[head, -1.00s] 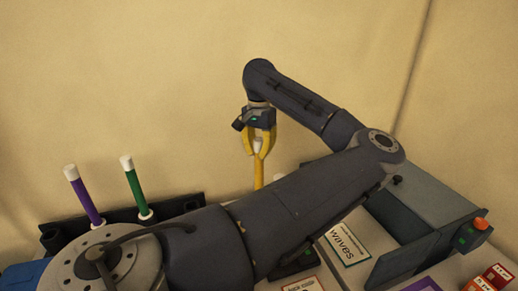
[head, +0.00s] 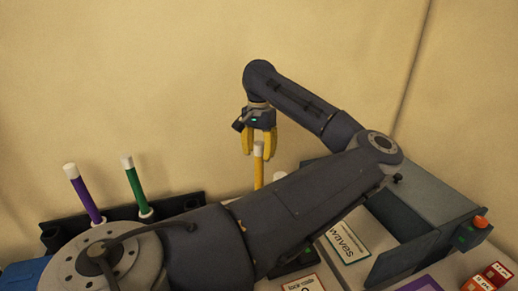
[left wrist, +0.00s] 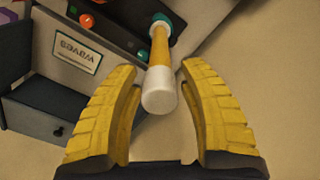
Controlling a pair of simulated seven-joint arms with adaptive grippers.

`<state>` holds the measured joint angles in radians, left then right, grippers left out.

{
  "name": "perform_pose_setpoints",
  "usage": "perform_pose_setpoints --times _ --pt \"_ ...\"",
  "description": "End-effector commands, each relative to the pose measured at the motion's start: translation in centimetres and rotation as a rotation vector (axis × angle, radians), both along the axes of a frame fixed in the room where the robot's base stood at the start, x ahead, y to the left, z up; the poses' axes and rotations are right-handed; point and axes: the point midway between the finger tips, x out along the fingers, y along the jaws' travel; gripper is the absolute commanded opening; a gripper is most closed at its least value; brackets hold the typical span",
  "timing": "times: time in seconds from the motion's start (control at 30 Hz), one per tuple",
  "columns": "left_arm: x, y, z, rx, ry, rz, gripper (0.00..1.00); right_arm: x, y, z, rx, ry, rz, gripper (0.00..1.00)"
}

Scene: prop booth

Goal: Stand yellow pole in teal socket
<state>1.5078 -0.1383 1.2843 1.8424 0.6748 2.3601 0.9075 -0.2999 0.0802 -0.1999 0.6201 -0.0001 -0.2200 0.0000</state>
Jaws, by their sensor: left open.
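The yellow pole (head: 259,172) stands roughly upright in the head view, white cap up; my arm hides its lower end there. In the left wrist view the yellow pole (left wrist: 160,48) runs away from its white cap to a pale collar with a teal ring, the teal socket (left wrist: 164,17), on a dark unit. Its far end appears to sit in that socket; how deep I cannot tell. My left gripper (head: 259,151) is open above the pole, fingers either side of the cap. Gaps show beside the cap between the fingers (left wrist: 160,84) in the wrist view. My right gripper is not in view.
A dark rack (head: 180,205) at the left holds a purple pole (head: 84,194) and a green pole (head: 137,188). A grey open box (head: 425,205) stands at the right, beside a "waves" card (head: 347,243). Small red boxes (head: 495,275) lie at the lower right.

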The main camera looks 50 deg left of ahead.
Motion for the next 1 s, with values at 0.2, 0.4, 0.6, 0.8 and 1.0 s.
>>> perform_pose_setpoints --times 0.2,0.4,0.6,0.8,1.0 --pt "0.0 0.0 0.8 0.000 -0.001 0.000 0.42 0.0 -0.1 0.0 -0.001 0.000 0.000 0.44" --pt "0.1 0.0 3.7 0.000 -0.004 0.000 0.42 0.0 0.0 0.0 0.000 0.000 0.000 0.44" --pt "0.1 0.0 7.3 0.000 -0.004 0.000 0.42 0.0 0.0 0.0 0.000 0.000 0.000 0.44" --pt "0.0 0.0 10.0 0.001 -0.002 0.000 0.42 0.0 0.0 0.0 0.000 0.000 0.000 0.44" --pt "0.0 0.1 11.6 0.000 -0.001 -0.001 0.42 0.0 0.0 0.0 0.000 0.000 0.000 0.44"
